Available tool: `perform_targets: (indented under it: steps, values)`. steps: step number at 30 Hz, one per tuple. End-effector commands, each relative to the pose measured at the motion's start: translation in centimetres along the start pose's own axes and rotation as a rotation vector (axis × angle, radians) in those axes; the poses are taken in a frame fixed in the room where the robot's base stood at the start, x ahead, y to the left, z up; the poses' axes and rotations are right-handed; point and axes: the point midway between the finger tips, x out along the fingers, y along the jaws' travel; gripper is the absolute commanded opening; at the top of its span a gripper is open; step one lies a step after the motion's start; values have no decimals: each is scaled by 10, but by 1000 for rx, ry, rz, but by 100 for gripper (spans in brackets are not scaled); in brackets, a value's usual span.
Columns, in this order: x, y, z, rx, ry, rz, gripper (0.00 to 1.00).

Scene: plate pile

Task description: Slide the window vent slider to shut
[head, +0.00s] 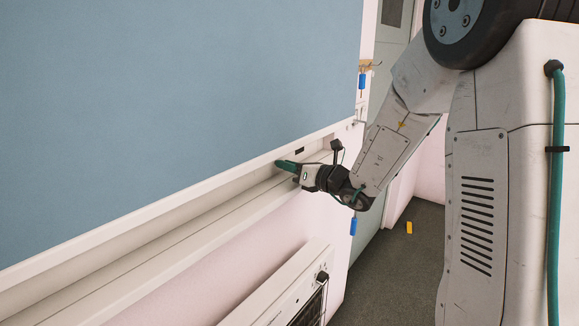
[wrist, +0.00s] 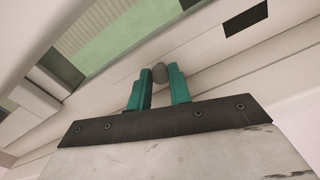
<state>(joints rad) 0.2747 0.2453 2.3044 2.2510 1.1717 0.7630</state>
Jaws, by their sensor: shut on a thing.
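The vent slider's small grey knob (wrist: 159,72) shows in the wrist view, standing out from the pale window frame. My gripper (wrist: 160,78) has its two teal fingers on either side of the knob, shut on it. In the head view my gripper (head: 287,165) reaches into the pale window frame (head: 215,188) below the blue pane, near its right end. There the fingers hide the knob. A short dark rectangle (wrist: 245,18) sits on the frame up and right of the knob. I cannot tell how far the slider stands along its track.
A pale sill runs below the frame, and a heater-like panel (head: 300,285) is under it. A blue tag (head: 361,82) hangs at the frame's right side and another (head: 353,225) hangs lower. A small yellow object (head: 409,227) is on the dark floor.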

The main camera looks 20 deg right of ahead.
Motion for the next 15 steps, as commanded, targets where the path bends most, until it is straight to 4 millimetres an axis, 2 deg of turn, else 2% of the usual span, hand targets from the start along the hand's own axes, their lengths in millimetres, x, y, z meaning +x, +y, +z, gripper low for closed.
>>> perform_targets:
  steps: [1, 3, 11, 15]
  values:
    - [0, 2, -1, 0, 2, 7, 22]
    - [0, 2, -1, 0, 3, 6, 42]
    - [-1, 1, -1, 0, 2, 3, 43]
    - [-10, 0, 0, -1, 2, 1, 43]
